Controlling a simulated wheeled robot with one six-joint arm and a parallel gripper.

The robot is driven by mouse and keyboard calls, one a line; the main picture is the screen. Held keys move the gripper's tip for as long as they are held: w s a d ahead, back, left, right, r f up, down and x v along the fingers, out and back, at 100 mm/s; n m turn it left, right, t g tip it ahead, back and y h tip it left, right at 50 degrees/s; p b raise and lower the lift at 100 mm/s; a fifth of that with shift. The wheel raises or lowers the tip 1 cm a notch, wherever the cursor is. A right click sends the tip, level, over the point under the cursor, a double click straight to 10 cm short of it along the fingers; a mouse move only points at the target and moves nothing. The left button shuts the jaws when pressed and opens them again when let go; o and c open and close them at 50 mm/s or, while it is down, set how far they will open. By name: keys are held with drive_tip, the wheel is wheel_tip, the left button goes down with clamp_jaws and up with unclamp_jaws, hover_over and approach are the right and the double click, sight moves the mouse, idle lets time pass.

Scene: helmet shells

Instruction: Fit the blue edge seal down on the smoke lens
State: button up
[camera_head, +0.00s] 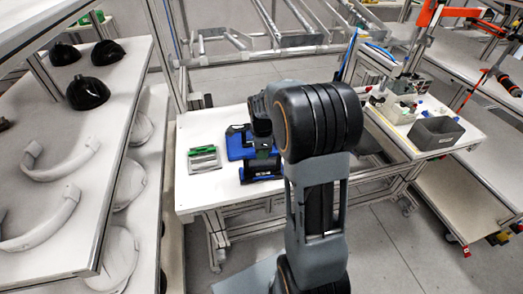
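On the white worktable, a dark curved piece that looks like the smoke lens (265,171) lies in front of my arm's end. Blue edging (247,177) shows along its lower left side; I cannot tell whether this is the edge seal or part of a holder. A flat blue piece (236,147) lies just behind and to the left. My gripper (263,150) hangs over this area, pointing down. My dark arm hides most of it, and its fingers are too small to make out. I cannot tell whether it holds anything or touches the lens.
A pale block with a green top (204,157) sits at the worktable's left. A shelf (75,135) with black helmet shells and white curved parts stands at left. A side table at right holds a grey bin (436,132) and pale boxes. The worktable's (192,195) front left is clear.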

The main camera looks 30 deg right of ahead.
drive_tip(key=o, duration=0.4)
drive_tip(key=shift+r, duration=0.15)
wheel_tip(320, 180, up, 14)
drive_tip(key=shift+f, duration=0.2)
idle(0.6)
drive_tip(key=s+a+f+n+t, duration=0.1)
drive_tip(key=s+a+n, duration=0.2)
drive_tip(key=s+n, duration=0.2)
drive_tip(key=s+a+f+n+t, duration=0.1)
drive_tip(key=s+a+f+n, duration=0.1)
drive_tip(key=s+n, duration=0.3)
drive_tip(key=s+a+f+n+t, duration=0.1)
drive_tip(key=s+a+n, duration=0.3)
drive_tip(key=n, duration=0.7)
drive_tip(key=shift+s+a+f+n+t, duration=0.1)
drive_tip(key=shift+s+f+n+t, duration=0.1)
drive_tip(key=shift+s, duration=0.35)
drive_tip(key=shift+s+a+f+n+t, duration=0.1)
drive_tip(key=shift+s+t, duration=0.1)
drive_tip(key=shift+s, duration=0.3)
